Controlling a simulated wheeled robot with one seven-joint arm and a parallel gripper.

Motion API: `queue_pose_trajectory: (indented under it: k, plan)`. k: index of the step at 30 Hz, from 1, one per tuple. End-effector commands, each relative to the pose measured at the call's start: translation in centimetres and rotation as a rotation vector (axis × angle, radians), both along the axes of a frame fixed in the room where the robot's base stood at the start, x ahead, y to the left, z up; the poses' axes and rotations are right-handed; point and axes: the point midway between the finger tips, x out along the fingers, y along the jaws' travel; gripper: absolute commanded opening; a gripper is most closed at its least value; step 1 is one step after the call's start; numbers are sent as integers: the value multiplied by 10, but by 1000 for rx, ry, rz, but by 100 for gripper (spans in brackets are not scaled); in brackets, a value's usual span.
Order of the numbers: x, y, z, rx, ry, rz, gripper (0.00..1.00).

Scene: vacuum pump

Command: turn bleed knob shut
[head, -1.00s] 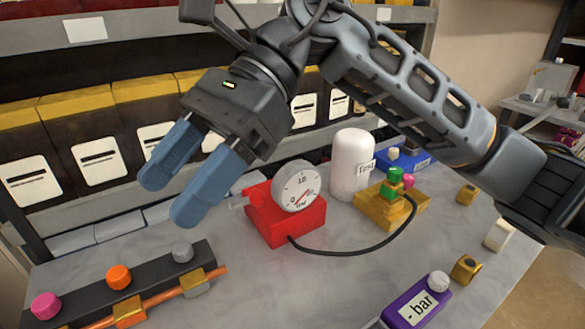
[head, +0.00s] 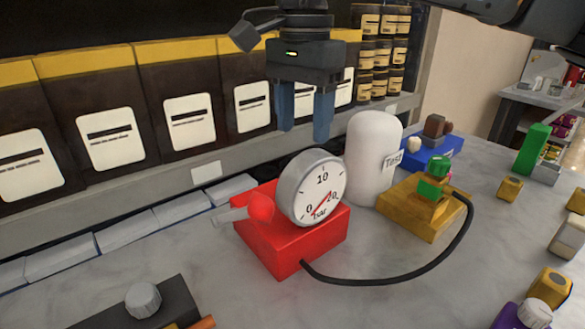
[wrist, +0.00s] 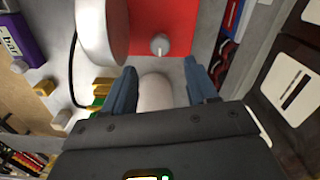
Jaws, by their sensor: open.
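A red pump block (head: 290,245) stands on the grey bench and carries a round dial gauge (head: 316,190). The gauge also shows at upper left in the wrist view (wrist: 103,30). A small grey knob with a pale pointer line (wrist: 159,44), seemingly the bleed knob, sits on the red block in the wrist view. In the head view it seems hidden behind the gauge. My gripper (head: 304,134) points down above and behind the gauge. In the wrist view its open, empty fingers (wrist: 160,68) lie either side of the view, with the knob ahead between them, apart.
A white cylinder labelled Test (head: 370,160) stands close right of the gauge. A yellow block with green fittings (head: 420,205) is farther right, joined by a black hose (head: 400,276). Dark bags (head: 95,110) line the shelf behind.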

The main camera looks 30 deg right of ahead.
Motion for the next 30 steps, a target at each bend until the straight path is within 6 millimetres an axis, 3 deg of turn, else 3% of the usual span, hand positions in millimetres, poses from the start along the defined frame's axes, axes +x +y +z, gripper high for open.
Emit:
queue_pose_trajectory:
  k: [16, 28, 30]
  plan:
    - [0, 1, -69, 2, 2, 0, 58]
    - [0, 0, -77, 1, 0, 0, 58]
    - [0, 1, -77, 1, 0, 0, 51]
